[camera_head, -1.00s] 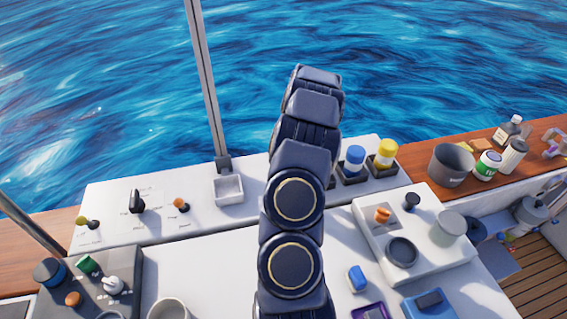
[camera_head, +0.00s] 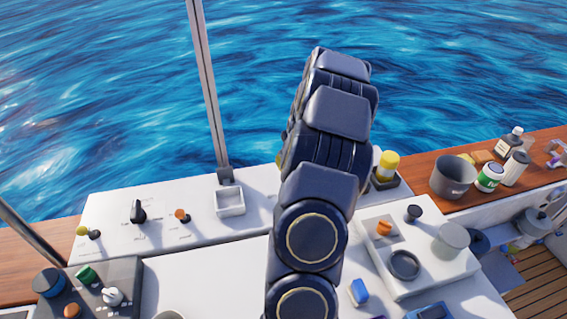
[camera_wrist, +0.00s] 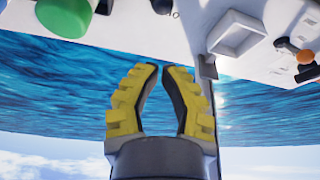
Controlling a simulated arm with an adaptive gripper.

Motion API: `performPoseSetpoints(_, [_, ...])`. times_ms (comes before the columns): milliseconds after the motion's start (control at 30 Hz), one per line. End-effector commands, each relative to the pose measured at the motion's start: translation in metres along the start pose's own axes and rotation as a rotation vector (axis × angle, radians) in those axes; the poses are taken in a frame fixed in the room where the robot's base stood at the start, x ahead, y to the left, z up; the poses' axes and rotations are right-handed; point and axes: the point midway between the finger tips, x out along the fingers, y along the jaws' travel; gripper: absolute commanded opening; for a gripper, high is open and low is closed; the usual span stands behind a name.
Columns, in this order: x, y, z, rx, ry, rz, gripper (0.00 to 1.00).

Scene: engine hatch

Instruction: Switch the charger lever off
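The back panel carries two small levers and a black rotary knob (camera_head: 138,212). One lever has a yellow knob (camera_head: 82,230) at the far left. The other has an orange knob (camera_head: 181,214), right of the black knob. The labels are too small to read, so I cannot tell which is the charger lever. The orange-knobbed lever also shows at the right edge of the wrist view (camera_wrist: 304,57). My gripper (camera_wrist: 162,67) has yellow fingers with tips nearly together and nothing between them. It is apart from the levers, and my arm hides it in the head view.
A square white tray (camera_head: 229,201) sits right of the orange lever, near a metal post (camera_head: 209,90). A green round object (camera_wrist: 65,15) is close in the wrist view. A yellow-capped container (camera_head: 388,165) and grey pot (camera_head: 453,177) stand at right. A switch box (camera_head: 100,285) lies front left.

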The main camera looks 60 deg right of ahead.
Motion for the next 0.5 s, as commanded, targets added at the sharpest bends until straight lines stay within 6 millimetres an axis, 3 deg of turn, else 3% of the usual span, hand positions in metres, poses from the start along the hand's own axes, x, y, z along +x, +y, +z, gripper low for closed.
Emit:
performPoseSetpoints(200, [-0.014, -0.002, 0.01, -0.001, -0.002, 0.0, 0.0])
performPoseSetpoints(500, [-0.016, -0.002, 0.011, -0.001, -0.001, 0.0, 0.0])
